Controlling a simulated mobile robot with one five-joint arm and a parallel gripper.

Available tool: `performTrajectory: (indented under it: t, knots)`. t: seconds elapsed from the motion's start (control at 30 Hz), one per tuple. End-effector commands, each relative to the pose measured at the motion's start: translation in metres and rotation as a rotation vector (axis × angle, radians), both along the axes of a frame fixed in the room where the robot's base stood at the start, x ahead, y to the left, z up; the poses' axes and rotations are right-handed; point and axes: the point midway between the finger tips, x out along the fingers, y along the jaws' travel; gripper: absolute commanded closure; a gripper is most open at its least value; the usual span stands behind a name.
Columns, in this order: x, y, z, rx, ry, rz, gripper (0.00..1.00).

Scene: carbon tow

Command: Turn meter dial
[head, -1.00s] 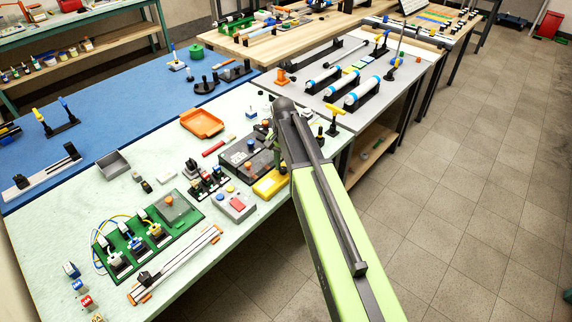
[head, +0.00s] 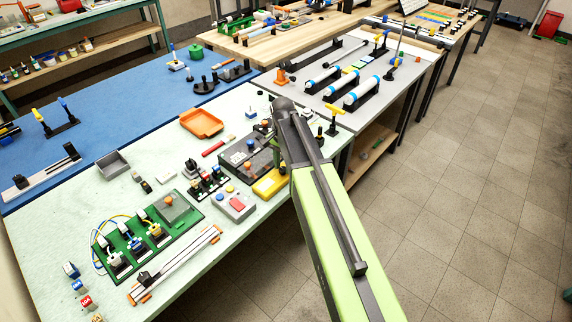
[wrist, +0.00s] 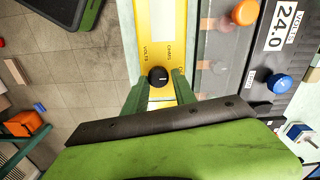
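The yellow meter (wrist: 184,18) fills the upper middle of the wrist view, with a pale display and printed VOLTS and OHMS labels. Its round black dial (wrist: 158,76) has a white pointer mark. My gripper (wrist: 160,80) is open, with one green finger on each side of the dial and a small gap showing at each side. I cannot tell how deep the fingertips reach around the dial. In the head view the yellow meter (head: 268,187) lies near the bench's front edge, partly behind my arm, which hides its dial and most of my gripper.
A dark panel (wrist: 232,60) marked 24.0 VOLTS, with an orange knob (wrist: 244,12) and a blue knob (wrist: 280,84), stands close beside the meter. A grey box with buttons (head: 234,206) and a green board (head: 150,232) lie to the left. Open floor (head: 470,200) is at right.

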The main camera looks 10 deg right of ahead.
Motion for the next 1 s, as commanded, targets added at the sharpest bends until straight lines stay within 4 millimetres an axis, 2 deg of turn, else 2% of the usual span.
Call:
performTrajectory:
  t: [0.03,0.1,0.13,0.43,0.57,0.77,1.0]
  knots:
    - [0.0,0.0,0.0,0.0,0.0,0.0,0.6]
    - [0.0,0.0,0.0,0.0,0.001,0.0,0.51]
    - [0.0,0.0,0.0,-0.001,0.002,0.0,0.5]
    - [-0.001,-0.001,0.001,-0.001,0.004,0.0,0.5]
    - [-0.001,-0.001,0.011,-0.001,0.004,0.0,0.5]
    - [-0.001,-0.001,0.045,-0.001,0.004,0.0,0.5]
    - [-0.001,-0.001,0.101,-0.001,0.004,0.0,0.5]
